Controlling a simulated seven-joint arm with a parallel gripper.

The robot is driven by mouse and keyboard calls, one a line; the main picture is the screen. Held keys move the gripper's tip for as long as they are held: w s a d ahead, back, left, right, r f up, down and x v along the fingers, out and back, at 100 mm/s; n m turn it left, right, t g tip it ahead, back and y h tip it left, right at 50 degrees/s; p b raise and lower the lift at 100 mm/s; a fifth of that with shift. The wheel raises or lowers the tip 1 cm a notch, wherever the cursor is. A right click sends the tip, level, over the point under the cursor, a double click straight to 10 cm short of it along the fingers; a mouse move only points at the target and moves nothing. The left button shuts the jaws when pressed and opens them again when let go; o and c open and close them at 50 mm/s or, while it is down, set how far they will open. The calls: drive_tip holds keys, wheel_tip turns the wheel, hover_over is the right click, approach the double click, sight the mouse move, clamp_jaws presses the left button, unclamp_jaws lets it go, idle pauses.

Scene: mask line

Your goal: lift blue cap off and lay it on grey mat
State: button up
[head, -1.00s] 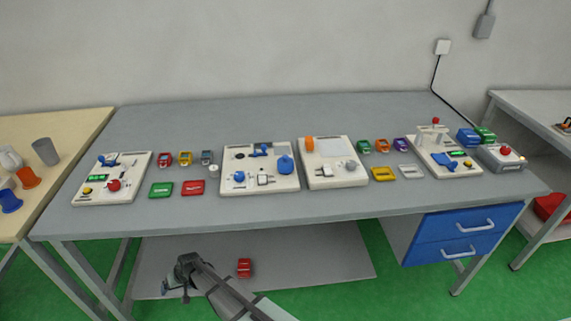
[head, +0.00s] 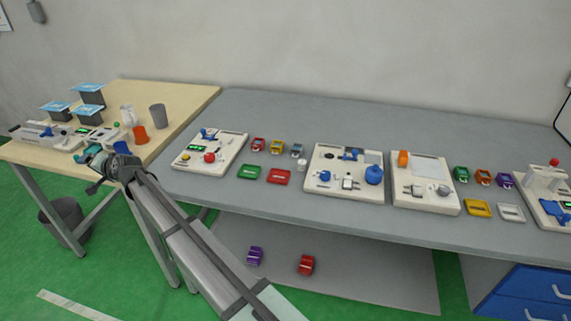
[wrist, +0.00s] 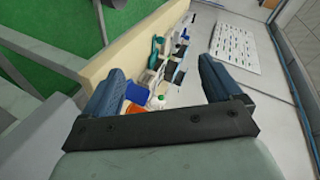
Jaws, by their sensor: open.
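My gripper (head: 102,168) is at the front edge of the wooden table (head: 185,100) at the left. In the wrist view its two fingers (wrist: 161,70) stand wide apart with nothing between them. A blue cup-like piece (wrist: 137,92) shows beyond them, beside an orange one (wrist: 135,108) and a white bottle with a green top (wrist: 157,102). In the head view the blue piece (head: 126,146) is partly hidden by my gripper. I cannot tell which blue thing is the cap. I cannot pick out a grey mat with certainty.
A grey cup (head: 158,116) and blue-topped boxes (head: 89,112) stand on the wooden table. The grey bench (head: 300,115) to the right carries panels with knobs (head: 345,172) and small coloured blocks. A bin (head: 66,220) is on the floor.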

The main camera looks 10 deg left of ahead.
drive_tip(key=w+d+r+m, duration=0.1)
drive_tip(key=w+d+r, duration=0.15)
drive_tip(key=r, duration=0.25)
drive_tip(key=w+d+r+m, duration=0.2)
drive_tip(key=w+r, duration=0.2)
drive_tip(key=r, duration=0.2)
drive_tip(key=w+d+f+m+h, duration=0.1)
drive_tip(key=w+d+h, duration=0.1)
drive_tip(key=w+d, duration=0.6)
drive_tip(key=w+d+f+m+h, duration=0.15)
drive_tip(key=w+d, duration=0.35)
drive_tip(key=d, duration=0.7)
drive_tip(key=w+d+m+h, duration=0.2)
drive_tip(key=w+d, duration=0.4)
drive_tip(key=d, duration=0.3)
drive_tip(key=m+g+h, duration=0.3)
drive_tip(key=m+h, duration=0.5)
drive_tip(key=m, duration=0.2)
approach(377, 166)
drive_tip(key=shift+n, duration=0.25)
wheel_tip(377, 166, down, 5)
drive_tip(key=shift+s+r, duration=0.1)
drive_tip(key=shift+f, duration=3.15)
